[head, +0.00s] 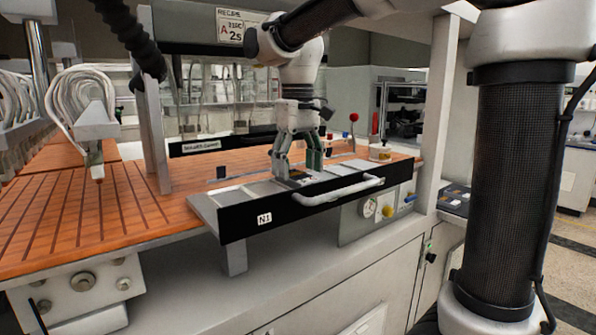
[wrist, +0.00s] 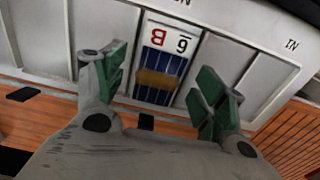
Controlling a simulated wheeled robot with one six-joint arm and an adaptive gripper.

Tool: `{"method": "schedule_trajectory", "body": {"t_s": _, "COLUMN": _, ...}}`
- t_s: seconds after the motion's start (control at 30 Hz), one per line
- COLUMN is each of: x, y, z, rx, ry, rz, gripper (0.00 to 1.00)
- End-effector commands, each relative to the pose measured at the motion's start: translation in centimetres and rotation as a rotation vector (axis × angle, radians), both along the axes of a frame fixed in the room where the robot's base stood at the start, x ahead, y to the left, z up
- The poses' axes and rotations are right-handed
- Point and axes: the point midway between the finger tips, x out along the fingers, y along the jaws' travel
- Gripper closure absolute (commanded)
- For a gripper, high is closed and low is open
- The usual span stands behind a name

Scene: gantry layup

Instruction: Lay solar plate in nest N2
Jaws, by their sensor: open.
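The solar plate (wrist: 152,93) is dark blue with thin light lines, a tan strip across its middle and a white end marked with a red and a dark character. In the wrist view it lies in one slot of the pale nest tray (wrist: 101,22), between raised dividers. My gripper (wrist: 158,85) is open, with green-padded fingers on either side of the plate and a gap to it on both sides. In the head view my gripper (head: 298,170) points down over the tray drawer (head: 235,204); the fingers mostly hide the plate there. The label above the plate's slot is cut off.
The drawer's black front carries an N1 label (head: 264,218) and a pale handle (head: 338,191). A grooved orange table (head: 85,212) lies left; an upright post (head: 153,135) stands behind.

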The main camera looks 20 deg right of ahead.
Motion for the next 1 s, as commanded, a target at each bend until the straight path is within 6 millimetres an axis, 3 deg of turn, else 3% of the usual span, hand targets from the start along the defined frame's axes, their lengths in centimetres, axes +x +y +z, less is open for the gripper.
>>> {"method": "schedule_trajectory", "body": {"t_s": 0.2, "x": 0.0, "y": 0.0, "z": 4.0, "rx": 0.001, "ry": -0.002, "rz": -0.001, "gripper": 0.29}}
{"method": "schedule_trajectory", "body": {"t_s": 0.4, "x": 0.0, "y": 0.0, "z": 6.1, "rx": 0.0, "ry": 0.0, "rz": -0.001, "gripper": 0.29}}
{"method": "schedule_trajectory", "body": {"t_s": 1.0, "x": 0.0, "y": 0.0, "z": 6.3, "rx": 0.0, "ry": 0.0, "rz": -0.001, "gripper": 0.29}}
